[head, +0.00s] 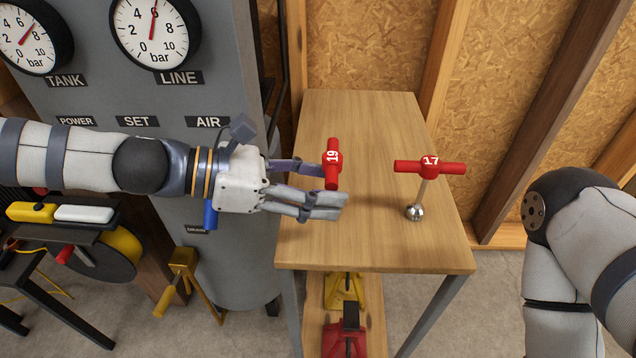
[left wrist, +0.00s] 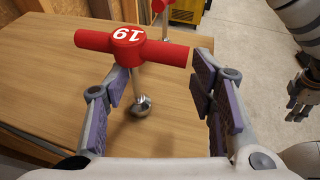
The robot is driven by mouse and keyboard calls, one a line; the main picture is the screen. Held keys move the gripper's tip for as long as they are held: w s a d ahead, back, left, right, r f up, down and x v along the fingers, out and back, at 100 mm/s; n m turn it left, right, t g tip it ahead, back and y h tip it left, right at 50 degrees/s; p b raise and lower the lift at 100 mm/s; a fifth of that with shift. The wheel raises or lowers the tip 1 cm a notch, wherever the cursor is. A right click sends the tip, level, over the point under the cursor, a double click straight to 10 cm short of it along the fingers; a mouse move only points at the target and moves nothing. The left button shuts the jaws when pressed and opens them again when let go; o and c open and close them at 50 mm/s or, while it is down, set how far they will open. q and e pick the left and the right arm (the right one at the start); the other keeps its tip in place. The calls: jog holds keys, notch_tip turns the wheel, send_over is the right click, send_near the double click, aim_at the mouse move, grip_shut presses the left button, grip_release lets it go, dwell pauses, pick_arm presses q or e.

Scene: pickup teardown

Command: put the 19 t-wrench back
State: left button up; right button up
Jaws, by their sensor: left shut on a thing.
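The red-handled 19 t-wrench (head: 332,163) is at the left part of the wooden bench top, its bar along the picture's up-down line in the head view. My left gripper (head: 330,185) is shut on it, with its fingers spread on either side. In the left wrist view the 19 t-wrench (left wrist: 128,42) has its shaft and chrome socket (left wrist: 141,106) hanging down between the fingers (left wrist: 165,92); I cannot tell whether the socket touches the wood. My right gripper (left wrist: 300,95) shows small at the right edge of the left wrist view; its jaw state is unclear.
The red 17 t-wrench (head: 430,167) stands on the bench (head: 370,245) to the right, its socket low on the wood. A grey tank panel with gauges (head: 155,30) is left of the bench. Red and yellow gear (head: 343,335) sits on the lower shelf. The front right of the bench is clear.

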pick_arm(q)
jog(key=o, duration=1.5)
jog(key=shift+f, duration=0.15)
